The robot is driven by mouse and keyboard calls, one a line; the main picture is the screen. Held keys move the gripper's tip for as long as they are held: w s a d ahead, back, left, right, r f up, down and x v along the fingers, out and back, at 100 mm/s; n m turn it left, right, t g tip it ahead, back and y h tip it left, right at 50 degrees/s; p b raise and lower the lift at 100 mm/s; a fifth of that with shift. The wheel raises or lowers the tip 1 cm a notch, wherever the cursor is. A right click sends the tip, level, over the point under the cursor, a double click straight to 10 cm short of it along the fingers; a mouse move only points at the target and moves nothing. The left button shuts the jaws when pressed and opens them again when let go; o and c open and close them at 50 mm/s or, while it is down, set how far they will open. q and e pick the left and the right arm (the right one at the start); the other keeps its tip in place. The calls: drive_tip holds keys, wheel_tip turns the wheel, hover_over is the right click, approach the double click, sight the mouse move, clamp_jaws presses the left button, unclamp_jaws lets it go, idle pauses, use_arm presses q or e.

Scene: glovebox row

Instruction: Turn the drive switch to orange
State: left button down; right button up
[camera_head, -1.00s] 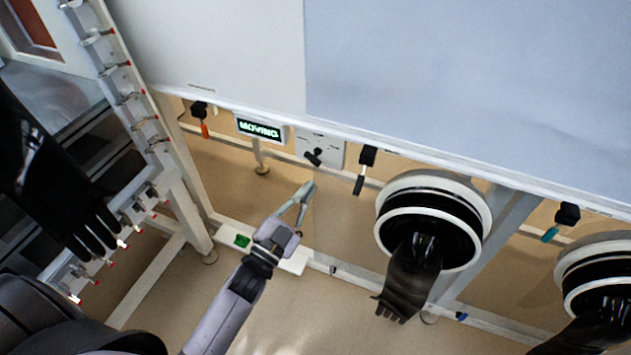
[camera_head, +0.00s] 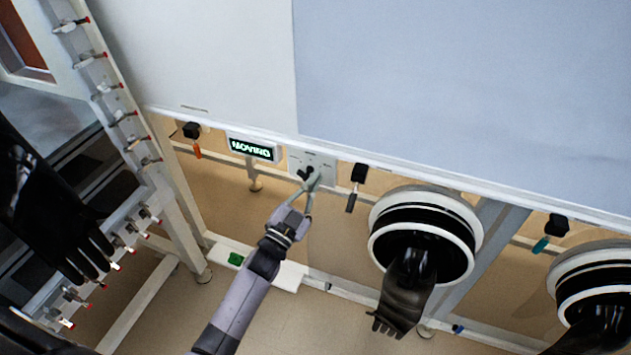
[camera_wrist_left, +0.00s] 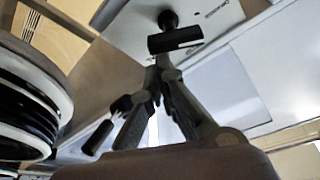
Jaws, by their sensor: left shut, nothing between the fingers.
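A black rotary switch knob (camera_head: 304,174) sits on a small pale plate (camera_head: 326,163) under the hood's front edge. The wrist view shows the black knob (camera_wrist_left: 176,40) with its bar handle close up. My left gripper (camera_head: 314,180) is shut and empty. Its fingertips (camera_wrist_left: 166,62) are right at the knob's bar; I cannot tell whether they touch it. The gripper partly hides the knob and plate in the head view. The plate's markings are too small to read, and no orange mark shows on it. My right gripper is not in view.
A lit display (camera_head: 251,148) hangs left of the plate. Black levers with an orange tip (camera_head: 197,151), a dark tip (camera_head: 351,203) and a teal tip (camera_head: 541,244) hang along the rail. A glove port (camera_head: 372,243) with a hanging black glove (camera_head: 402,300) stands right of my arm.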

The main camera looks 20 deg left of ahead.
use_arm(q)
drive_tip(key=shift+f, duration=0.1)
idle(0.3)
drive_tip(key=shift+a+f+m+g+h, duration=0.1)
drive_tip(key=shift+f+m+g+h, duration=0.25)
drive_tip(key=shift+m, duration=0.8)
drive_tip(key=shift+a+f+m+g+h, duration=0.1)
drive_tip(key=shift+f+m+g+h, duration=0.2)
drive_tip(key=shift+m, duration=0.9)
drive_tip(key=shift+a+f+m+g+h, duration=0.1)
drive_tip(key=shift+f+m+g+h, duration=0.2)
drive_tip(key=shift+m, duration=0.85)
drive_tip(key=shift+r, duration=0.1)
